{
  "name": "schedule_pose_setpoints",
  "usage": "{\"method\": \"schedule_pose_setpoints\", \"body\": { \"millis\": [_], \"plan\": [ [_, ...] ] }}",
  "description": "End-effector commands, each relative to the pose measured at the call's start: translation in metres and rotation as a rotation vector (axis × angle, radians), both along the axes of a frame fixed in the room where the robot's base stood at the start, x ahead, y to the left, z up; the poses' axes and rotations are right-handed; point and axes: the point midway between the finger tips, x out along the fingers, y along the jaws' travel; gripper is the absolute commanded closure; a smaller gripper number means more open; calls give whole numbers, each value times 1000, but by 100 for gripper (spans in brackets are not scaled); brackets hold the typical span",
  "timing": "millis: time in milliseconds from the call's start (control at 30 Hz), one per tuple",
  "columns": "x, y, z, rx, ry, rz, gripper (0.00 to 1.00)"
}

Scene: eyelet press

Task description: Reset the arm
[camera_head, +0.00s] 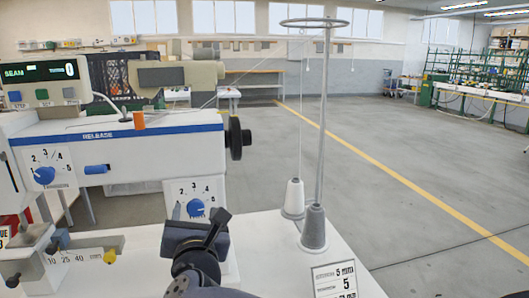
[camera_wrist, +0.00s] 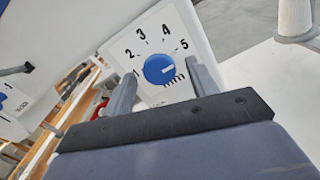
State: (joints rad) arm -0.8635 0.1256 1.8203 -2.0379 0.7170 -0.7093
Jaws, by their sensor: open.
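My gripper (camera_head: 197,218) is in front of the lower dial plate of the white sewing machine (camera_head: 150,145). In the wrist view its two grey fingers (camera_wrist: 162,82) are apart, and nothing is held. The blue dial (camera_wrist: 159,69), with numbers 1 to 5 around it, shows between the fingers. In the head view my gripper partly covers this dial (camera_head: 195,207).
A white table (camera_head: 275,262) carries the machine, a thread stand (camera_head: 322,130) and two cones (camera_head: 314,228) close to the right of my arm. A second blue dial (camera_head: 44,175) and a display (camera_head: 40,71) reading 0 are at left. Open floor lies right.

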Motion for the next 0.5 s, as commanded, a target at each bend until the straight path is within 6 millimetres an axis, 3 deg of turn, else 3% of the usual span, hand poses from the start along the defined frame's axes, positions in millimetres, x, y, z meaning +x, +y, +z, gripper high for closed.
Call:
{"method": "schedule_pose_setpoints", "body": {
  "millis": [433,500],
  "plan": [
    [0,-1,5,-276,-64,1,45],
    [-18,-4,1,-264,-67,4,45]
  ]
}}
